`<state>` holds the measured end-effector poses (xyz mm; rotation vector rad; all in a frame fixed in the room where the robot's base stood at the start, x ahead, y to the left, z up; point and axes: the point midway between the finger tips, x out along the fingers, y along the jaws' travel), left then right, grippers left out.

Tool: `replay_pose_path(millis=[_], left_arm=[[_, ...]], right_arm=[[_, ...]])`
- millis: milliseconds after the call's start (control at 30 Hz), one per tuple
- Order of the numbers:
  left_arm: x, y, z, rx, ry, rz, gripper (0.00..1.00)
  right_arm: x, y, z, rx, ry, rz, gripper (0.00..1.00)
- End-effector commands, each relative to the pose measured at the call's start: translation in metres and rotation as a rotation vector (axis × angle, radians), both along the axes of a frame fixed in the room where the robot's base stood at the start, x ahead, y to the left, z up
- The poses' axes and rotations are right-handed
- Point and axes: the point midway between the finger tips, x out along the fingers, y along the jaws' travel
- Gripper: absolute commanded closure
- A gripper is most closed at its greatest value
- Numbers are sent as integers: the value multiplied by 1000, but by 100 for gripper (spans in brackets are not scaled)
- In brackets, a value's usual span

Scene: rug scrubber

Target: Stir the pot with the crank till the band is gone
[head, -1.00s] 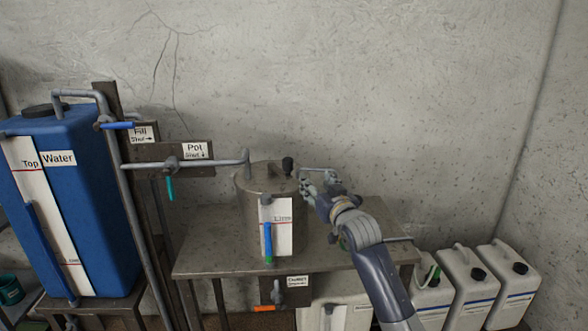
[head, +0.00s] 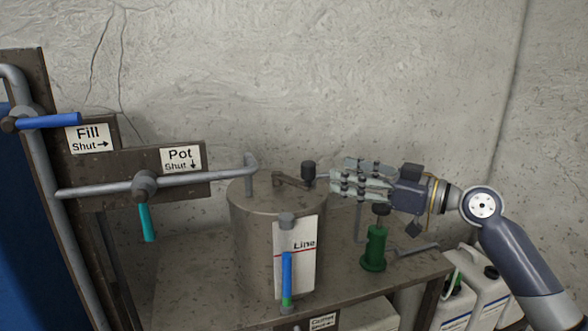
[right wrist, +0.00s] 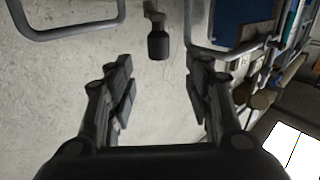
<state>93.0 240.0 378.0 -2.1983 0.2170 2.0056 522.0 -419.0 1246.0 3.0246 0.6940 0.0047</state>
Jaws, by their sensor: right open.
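The steel pot (head: 252,235) stands on a metal table. On its lid is a crank (head: 290,180) with an upright dark knob (head: 308,172) at its right end. A sight tube (head: 286,272) on the pot's front shows a long blue column over a short green band (head: 286,299), beside a white board (head: 308,250) marked "Line" in red. My right gripper (head: 338,179) is open, its fingers pointing left, just right of the knob. In the right wrist view the knob (right wrist: 158,44) is ahead, between the open fingers and apart from them. My left gripper is out of view.
A green bottle-like device (head: 375,248) with a black top stands on the table (head: 190,275) below my right gripper. Pipes with a Pot valve (head: 144,186) and a Fill valve (head: 40,122) are at left. White canisters (head: 490,295) stand at the right.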

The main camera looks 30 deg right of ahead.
Motion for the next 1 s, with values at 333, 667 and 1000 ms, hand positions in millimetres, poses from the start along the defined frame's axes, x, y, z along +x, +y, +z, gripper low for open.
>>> replay_pose_path(millis=[333,667,1000], left_arm=[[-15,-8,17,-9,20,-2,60],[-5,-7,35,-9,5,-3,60],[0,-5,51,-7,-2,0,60]], right_arm=[[32,16,5,0,0,3,52],[66,32,4,2,-1,1,52],[91,44,2,4,-1,-1,52]])
